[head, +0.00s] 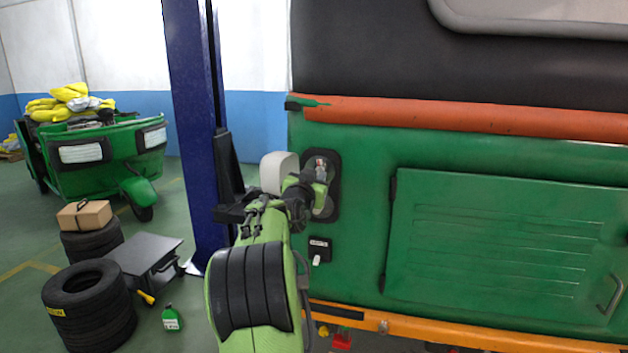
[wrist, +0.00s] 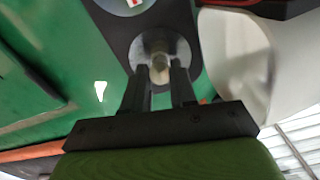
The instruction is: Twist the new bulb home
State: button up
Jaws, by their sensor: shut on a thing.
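The bulb (wrist: 160,67) is a pale, rounded piece in front of a round silvery socket (wrist: 152,46) in the wrist view. My gripper (wrist: 160,74) is shut on it, with one dark finger on each side. The socket sits in a black lamp plate (wrist: 118,35) on the green rickshaw body. In the head view, the lamp plate (head: 333,210) is partly hidden by my wrist, and my gripper (head: 314,182) is at its upper half. The bulb cannot be made out there. How deep the bulb sits in the socket cannot be told.
A white rounded cover (head: 278,171) stands close left of the lamp plate; it is close right in the wrist view (wrist: 232,60). A blue lift post (head: 193,120) rises left of my arm. A small black box (head: 319,249) is below the plate. Tyres (head: 90,310) stand at lower left.

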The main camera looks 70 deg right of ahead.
jog(key=shift+s+r, duration=0.1)
jog(key=shift+m+b, duration=0.4)
jog(key=shift+b, duration=0.1)
jog(key=o, duration=0.9)
jog(key=shift+d, duration=0.1)
jog(key=shift+c, duration=0.9)
jog(key=s+a+b, duration=0.1)
jog(key=a+b, duration=0.5)
jog(key=a, duration=0.2)
jog(key=shift+s, duration=0.1)
